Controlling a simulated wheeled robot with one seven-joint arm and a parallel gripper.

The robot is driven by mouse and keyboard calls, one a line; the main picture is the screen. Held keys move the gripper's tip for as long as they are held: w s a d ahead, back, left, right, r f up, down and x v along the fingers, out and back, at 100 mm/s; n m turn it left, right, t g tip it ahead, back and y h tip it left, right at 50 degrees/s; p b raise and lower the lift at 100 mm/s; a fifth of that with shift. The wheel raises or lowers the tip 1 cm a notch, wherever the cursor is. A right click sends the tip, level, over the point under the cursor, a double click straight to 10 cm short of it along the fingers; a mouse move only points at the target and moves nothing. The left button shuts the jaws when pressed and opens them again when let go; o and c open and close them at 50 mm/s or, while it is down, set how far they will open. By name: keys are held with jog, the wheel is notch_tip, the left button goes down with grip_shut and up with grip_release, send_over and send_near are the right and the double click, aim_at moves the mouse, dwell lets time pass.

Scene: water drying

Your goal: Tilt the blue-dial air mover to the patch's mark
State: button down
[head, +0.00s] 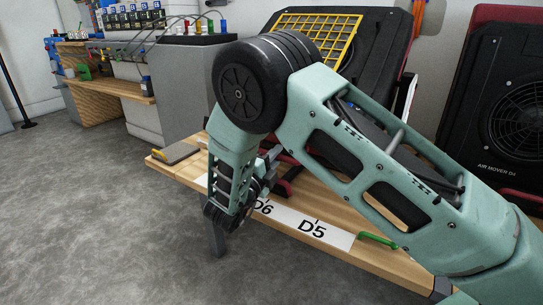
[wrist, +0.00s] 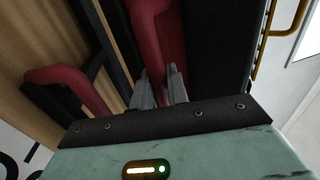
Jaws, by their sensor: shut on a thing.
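In the head view a black air mover with a yellow grille (head: 318,32) leans back on the wooden bench, largely behind my arm. Part of its red tube frame (head: 284,188) shows low beside my wrist. In the wrist view my gripper (wrist: 161,84) has its two grey fingers close together at a red tube (wrist: 153,35), shut on it. A second red tube (wrist: 70,82) bends at the left. No blue dial, patch or tilt mark can be made out. My arm hides the contact in the head view.
The bench (head: 160,165) carries a white strip (head: 335,238) marked D6 and D5. A green handle (head: 377,240) and a dark pad (head: 176,153) lie on it. Another air mover (head: 490,100), labelled D4, stands at the right. Grey floor at the left is clear.

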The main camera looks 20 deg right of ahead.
jog(key=shift+w+d+f, duration=0.15)
jog(key=shift+d+f, duration=0.05)
jog(key=shift+f, duration=0.1)
jog(key=c, duration=1.4)
grip_release()
jog(key=shift+c, duration=0.2)
jog(key=shift+a, duration=0.1)
jog(key=p+v, duration=0.4)
jog(key=v, duration=1.3)
jog(key=shift+a, duration=0.1)
